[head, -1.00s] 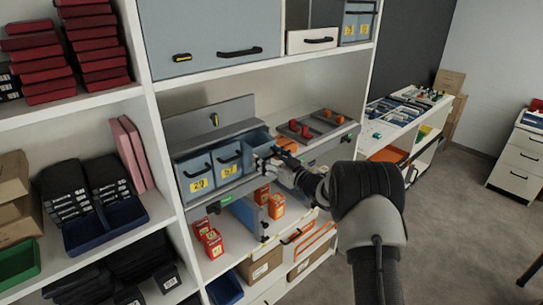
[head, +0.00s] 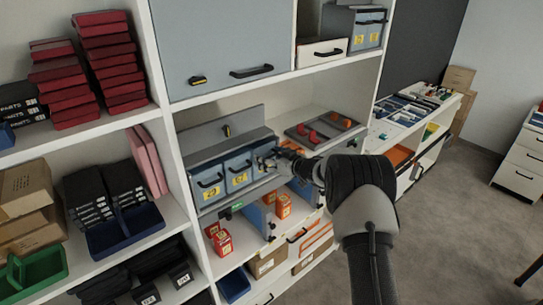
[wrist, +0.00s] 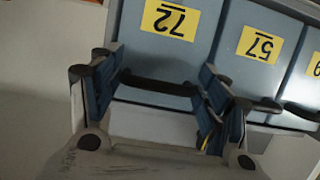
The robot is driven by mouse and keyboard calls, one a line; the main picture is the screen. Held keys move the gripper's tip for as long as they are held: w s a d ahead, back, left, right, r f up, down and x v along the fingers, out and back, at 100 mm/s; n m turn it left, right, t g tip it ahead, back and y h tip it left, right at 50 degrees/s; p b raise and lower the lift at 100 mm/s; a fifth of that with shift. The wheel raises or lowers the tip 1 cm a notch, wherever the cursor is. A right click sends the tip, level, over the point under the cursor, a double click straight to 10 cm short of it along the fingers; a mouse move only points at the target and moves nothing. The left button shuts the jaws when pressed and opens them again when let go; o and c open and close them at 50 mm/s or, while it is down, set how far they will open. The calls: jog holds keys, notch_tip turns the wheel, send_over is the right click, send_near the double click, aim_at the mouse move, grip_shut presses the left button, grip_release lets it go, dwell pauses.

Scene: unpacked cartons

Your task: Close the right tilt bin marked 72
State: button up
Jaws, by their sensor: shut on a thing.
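The right tilt bin marked 72 (head: 264,152) is the rightmost of three blue-grey bins in a row on the shelf. In the wrist view its front (wrist: 165,55) appears upside down, with a yellow 72 label and a black handle (wrist: 158,86). Its front looks about level with the neighbouring bin marked 57 (wrist: 242,75). My gripper (head: 275,161) is at this front and hides part of it. In the wrist view my gripper's fingers (wrist: 155,95) stand at the two ends of the handle, shut on it.
The left bin (head: 209,187) and middle bin (head: 238,173) look shut. A grey tray with red parts (head: 322,130) lies to the right of the bins. Orange boxes (head: 283,206) stand on the shelf below. A wall cabinet (head: 220,50) is above.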

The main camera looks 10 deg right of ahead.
jog(key=shift+w+a+r, duration=0.2)
jog(key=shift+a+r, duration=0.05)
jog(key=shift+r, duration=0.15)
jog(key=o, duration=1.2)
jog(key=shift+a, duration=0.1)
jog(key=shift+f, duration=0.2)
